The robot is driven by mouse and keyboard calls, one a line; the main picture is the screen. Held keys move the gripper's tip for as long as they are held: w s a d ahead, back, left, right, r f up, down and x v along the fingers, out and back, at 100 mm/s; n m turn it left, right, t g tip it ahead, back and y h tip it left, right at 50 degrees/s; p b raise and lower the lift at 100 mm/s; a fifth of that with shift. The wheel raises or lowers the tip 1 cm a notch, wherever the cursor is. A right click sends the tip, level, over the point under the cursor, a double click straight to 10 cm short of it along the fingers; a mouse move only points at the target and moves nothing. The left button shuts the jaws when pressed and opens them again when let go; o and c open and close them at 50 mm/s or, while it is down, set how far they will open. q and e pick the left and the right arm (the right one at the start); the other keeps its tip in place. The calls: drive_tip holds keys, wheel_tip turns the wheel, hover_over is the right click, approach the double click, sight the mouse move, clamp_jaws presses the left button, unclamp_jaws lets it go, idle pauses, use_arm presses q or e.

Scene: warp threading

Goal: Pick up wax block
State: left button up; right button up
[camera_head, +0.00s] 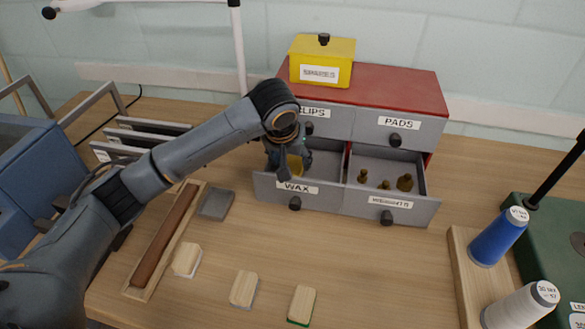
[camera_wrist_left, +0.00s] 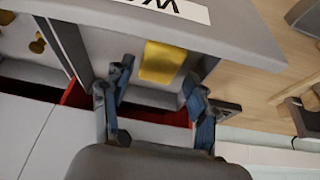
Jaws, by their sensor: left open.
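The wax block (camera_head: 294,166) is small and yellow and sits inside the open drawer labelled WAX (camera_head: 325,191), near its left front. It also shows in the left wrist view (camera_wrist_left: 161,62), close to the drawer's front panel. My left gripper (camera_head: 287,162) reaches down into this drawer from above and hides part of the block. In the left wrist view its two blue-grey fingers (camera_wrist_left: 157,82) are spread apart, with the block lying just beyond and between their tips. I cannot tell whether a finger touches it. My right gripper is not in view.
The adjoining open drawer (camera_head: 433,184) holds several small brass pieces. A yellow box (camera_head: 322,60) stands on the red-topped cabinet (camera_head: 395,84). Wooden blocks (camera_head: 244,289) and a dark grey block (camera_head: 216,204) lie in front. Thread spools (camera_head: 498,237) stand at right.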

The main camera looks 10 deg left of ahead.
sight(292, 166)
use_arm(q)
drive_tip(key=x, duration=0.4)
drive_tip(key=c, duration=1)
drive_tip(key=shift+o, duration=0.2)
drive_tip(key=shift+r, duration=0.1)
